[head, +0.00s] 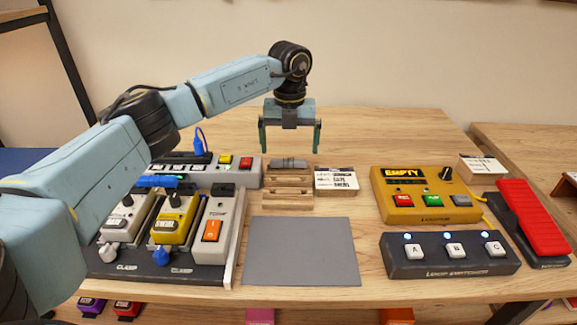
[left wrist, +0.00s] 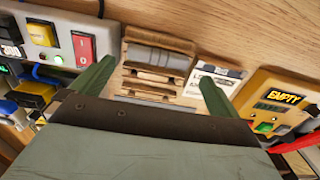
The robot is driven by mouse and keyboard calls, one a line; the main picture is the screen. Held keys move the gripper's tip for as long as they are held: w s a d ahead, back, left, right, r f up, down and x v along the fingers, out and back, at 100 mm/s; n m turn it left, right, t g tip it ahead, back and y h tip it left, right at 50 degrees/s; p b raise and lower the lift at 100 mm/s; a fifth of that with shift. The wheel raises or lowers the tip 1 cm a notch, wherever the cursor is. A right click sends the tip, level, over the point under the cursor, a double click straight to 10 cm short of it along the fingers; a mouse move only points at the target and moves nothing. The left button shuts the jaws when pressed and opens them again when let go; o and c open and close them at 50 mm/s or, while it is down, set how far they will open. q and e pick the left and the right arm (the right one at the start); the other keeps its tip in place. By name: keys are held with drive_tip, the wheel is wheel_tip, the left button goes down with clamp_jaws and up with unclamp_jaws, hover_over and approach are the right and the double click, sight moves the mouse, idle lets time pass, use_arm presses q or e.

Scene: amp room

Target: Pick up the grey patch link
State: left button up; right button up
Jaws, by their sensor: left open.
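The grey patch link (head: 288,163) lies across the back slot of a wooden rack (head: 288,199) in the middle of the table. No contact with the link is visible. My right gripper is not in view.
A label card (head: 336,180) stands just right of the rack. A pedalboard (head: 232,262) with several pedals is at left. A yellow looper (head: 425,194), a switch box (head: 449,254) and a red pedal (head: 533,217) are at right. A grey mat (head: 300,250) lies clear in front.

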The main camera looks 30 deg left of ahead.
sight(289, 160)
use_arm(q)
drive_tip(key=f, duration=0.2)
drive_tip(key=shift+a+f+b, duration=0.25)
drive_tip(key=shift+f+b, duration=0.1)
drive_tip(key=shift+f, duration=0.05)
drive_tip(key=shift+w+f, duration=0.1)
drive_tip(key=shift+f, duration=0.45)
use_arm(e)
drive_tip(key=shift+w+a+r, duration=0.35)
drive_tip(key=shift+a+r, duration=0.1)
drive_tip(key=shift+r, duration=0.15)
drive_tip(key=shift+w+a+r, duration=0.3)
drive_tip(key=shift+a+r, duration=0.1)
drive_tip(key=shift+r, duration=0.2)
use_arm(q)
drive_tip(key=shift+c, duration=0.3)
drive_tip(key=c, duration=0.8)
drive_tip(key=shift+r, duration=0.2)
